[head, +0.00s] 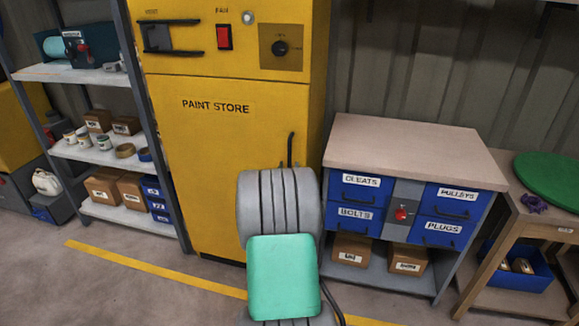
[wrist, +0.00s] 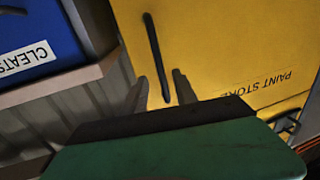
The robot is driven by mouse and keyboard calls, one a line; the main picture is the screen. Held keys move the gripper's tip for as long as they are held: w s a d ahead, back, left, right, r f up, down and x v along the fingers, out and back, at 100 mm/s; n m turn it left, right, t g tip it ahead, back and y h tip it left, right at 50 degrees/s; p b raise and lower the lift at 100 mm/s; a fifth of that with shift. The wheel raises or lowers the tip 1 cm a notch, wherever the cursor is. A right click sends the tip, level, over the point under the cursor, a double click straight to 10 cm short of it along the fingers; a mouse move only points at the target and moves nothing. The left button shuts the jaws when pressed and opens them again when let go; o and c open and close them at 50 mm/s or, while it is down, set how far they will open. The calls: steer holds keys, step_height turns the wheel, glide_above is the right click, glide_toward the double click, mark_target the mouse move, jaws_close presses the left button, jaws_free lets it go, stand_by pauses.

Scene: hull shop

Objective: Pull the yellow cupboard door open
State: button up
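The yellow cupboard (head: 190,150) stands in the middle of the head view, and its door (head: 205,165) is marked PAINT STORE. The door looks shut. Its dark upright bar handle (head: 291,149) is near the door's right edge, with its lower part hidden behind my arm. In the wrist view the handle (wrist: 155,50) runs down between the two fingers of my gripper (wrist: 160,88). The fingers are apart, with a gap to the handle on each side. I cannot tell how deep the handle lies between them. In the head view my gripper is hidden behind my arm.
A workbench with blue drawers (head: 405,145) stands close to the right of the cupboard. Shelves with boxes and tins (head: 95,153) stand on the left. A yellow line (head: 150,270) crosses the floor, which is clear at front left.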

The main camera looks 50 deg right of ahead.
mark_target(289, 159)
steer(key=x, duration=0.6)
steer(key=shift+w+d, duration=0.1)
steer(key=shift+w, duration=0.05)
steer(key=shift+c, duration=0.4)
jaws_close()
stand_by(0.7)
